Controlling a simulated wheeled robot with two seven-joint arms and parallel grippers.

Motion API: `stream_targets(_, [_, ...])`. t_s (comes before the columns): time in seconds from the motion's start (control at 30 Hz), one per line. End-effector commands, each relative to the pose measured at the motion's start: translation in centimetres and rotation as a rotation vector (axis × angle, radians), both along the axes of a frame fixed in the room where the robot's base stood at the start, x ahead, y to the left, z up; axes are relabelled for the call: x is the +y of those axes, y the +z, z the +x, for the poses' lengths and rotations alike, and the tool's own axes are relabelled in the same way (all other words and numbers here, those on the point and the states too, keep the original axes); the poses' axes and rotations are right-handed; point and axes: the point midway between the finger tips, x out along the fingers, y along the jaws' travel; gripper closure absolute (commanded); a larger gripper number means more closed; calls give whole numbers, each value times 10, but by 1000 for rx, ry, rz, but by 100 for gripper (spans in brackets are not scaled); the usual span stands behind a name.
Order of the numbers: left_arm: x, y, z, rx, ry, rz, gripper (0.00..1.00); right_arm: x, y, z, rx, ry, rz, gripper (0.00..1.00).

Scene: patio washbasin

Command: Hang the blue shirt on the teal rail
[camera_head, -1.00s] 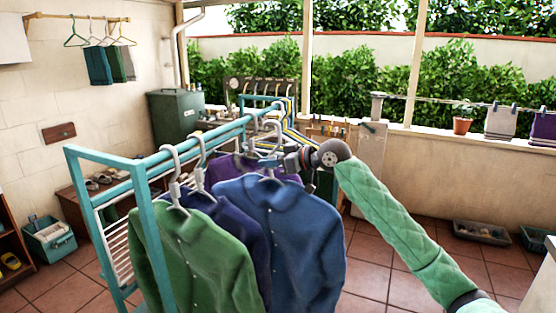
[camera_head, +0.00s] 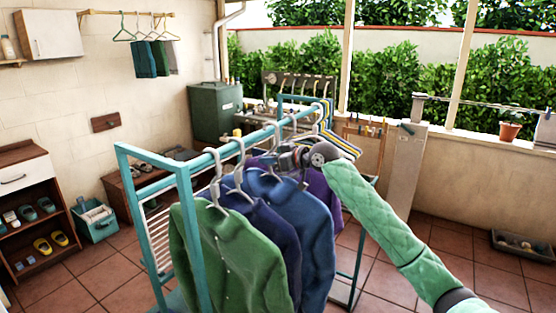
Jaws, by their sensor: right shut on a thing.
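The blue shirt (camera_head: 312,232) hangs from a pale hanger beside the teal rail (camera_head: 258,134), between a navy shirt (camera_head: 262,222) and a purple shirt (camera_head: 322,186). Its hanger (camera_head: 274,152) rises to the rail; whether the hook rests over the bar is too small to tell. My right gripper (camera_head: 290,158) is shut on this hanger near the shirt's collar, just right of the rail. The fingertips are partly hidden. A green shirt (camera_head: 230,262) hangs nearest on the rail. My left gripper is out of view.
The rack's teal end frame (camera_head: 186,235) stands at the near left. Another white hanger (camera_head: 318,112) is at the rail's far end, near striped cloth (camera_head: 340,142). A shoe shelf (camera_head: 35,215) and teal crate (camera_head: 96,220) stand left. Tiled floor is open at right.

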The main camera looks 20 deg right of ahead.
Motion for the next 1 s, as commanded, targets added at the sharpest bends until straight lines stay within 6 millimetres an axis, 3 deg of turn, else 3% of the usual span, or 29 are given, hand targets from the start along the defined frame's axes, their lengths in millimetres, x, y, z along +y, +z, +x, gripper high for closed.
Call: stream_targets(1.0, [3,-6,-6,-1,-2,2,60,14,1,17,-1,0,1,100])
